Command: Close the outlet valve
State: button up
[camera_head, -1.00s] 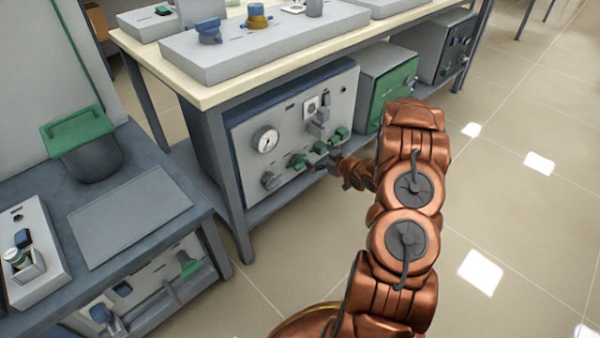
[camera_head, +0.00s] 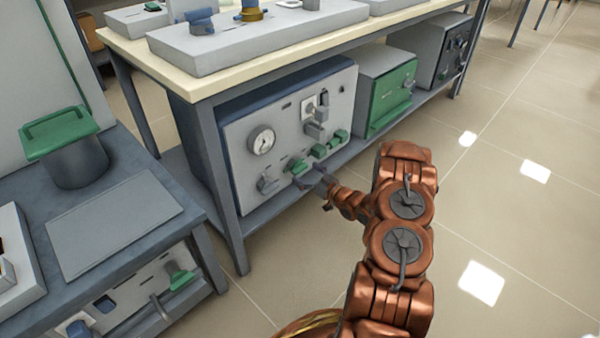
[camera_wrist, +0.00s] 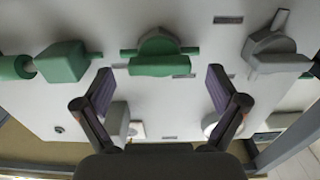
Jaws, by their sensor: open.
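A grey furnace control panel (camera_head: 285,125) under the bench carries green and grey valve-like fittings; I cannot read which is the outlet. A green valve (camera_wrist: 160,58) with a crossbar is at top centre in the wrist view; it also shows in the head view (camera_head: 298,168). A green block fitting (camera_wrist: 62,62) is to its left and a grey knob (camera_wrist: 270,45) with a lever to its right. My gripper (camera_wrist: 160,75) is open and empty, its two fingers spread below the central green valve. In the head view my gripper (camera_head: 318,182) is close to the panel's lower edge.
A round gauge (camera_head: 262,141) and a grey block (camera_head: 316,128) sit on the panel. The bench leg (camera_head: 222,185) stands left of it. A green-fronted furnace (camera_head: 388,98) is to the right. A lower table with a green-lidded pot (camera_head: 68,160) is at left. Tiled floor is clear at right.

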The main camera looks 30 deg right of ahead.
aim_at(299, 168)
jog(key=shift+b+x, duration=0.35)
jog(key=shift+x, duration=1.1)
jog(key=c, duration=1.1)
jog(key=shift+c, duration=0.3)
